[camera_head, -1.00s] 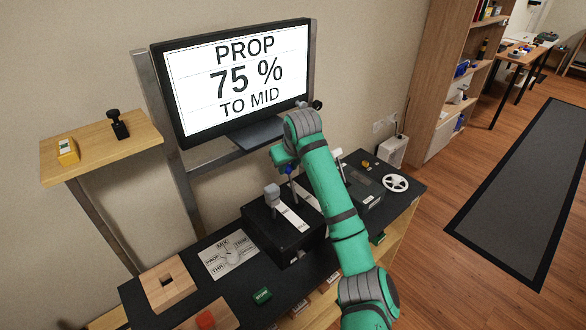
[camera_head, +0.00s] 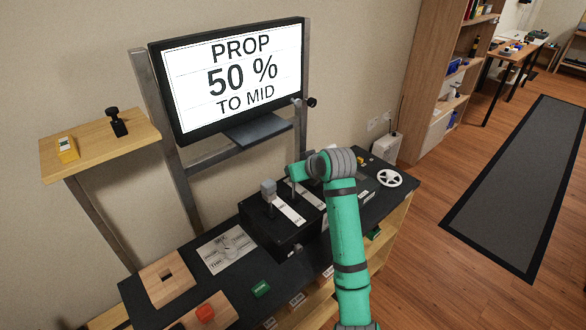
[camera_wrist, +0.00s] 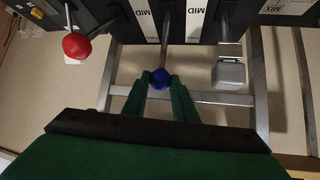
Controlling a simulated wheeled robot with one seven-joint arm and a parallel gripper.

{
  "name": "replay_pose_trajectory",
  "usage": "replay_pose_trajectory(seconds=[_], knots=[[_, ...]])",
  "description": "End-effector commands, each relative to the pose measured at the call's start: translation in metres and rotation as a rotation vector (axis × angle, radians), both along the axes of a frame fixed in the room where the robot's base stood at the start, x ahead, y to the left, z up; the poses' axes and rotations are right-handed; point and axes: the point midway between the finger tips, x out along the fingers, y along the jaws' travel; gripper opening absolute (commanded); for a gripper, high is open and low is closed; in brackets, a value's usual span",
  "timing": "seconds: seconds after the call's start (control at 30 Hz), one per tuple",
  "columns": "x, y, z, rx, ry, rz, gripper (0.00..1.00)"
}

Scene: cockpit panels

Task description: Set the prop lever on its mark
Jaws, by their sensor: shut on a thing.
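The screen (camera_head: 230,78) reads "PROP 50 % TO MID". The black lever box (camera_head: 287,228) stands on the dark bench, with white scale strips on its top. My gripper (camera_wrist: 160,84) is shut on the blue knob (camera_wrist: 159,78) of the prop lever, with a green finger on each side. A grey-knobbed lever (camera_wrist: 229,73) is beside it, and shows at the left of the box in the head view (camera_head: 268,188). A red-knobbed lever (camera_wrist: 77,46) is on the other side. In the head view my arm hides the blue knob.
A white handwheel (camera_head: 389,178) lies right of the box. A bookcase (camera_head: 455,70) stands at the back right.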

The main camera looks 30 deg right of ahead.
Motion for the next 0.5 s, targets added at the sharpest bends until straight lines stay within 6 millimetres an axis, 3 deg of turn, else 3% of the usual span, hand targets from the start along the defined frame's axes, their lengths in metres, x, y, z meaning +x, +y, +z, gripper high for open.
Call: replay_pose_trajectory(seconds=[0.2, 0.23, 0.3, 0.5], knots=[[0.0003, 0.0013, -0.0006, 0.001, 0.002, 0.002, 0.0], [0.0004, 0.0014, -0.0007, 0.001, 0.002, 0.002, 0.28], [0.0005, 0.0016, -0.0005, 0.001, 0.002, 0.002, 0.44], [0.0009, 0.0022, -0.0003, 0.0, 0.002, 0.003, 0.44]])
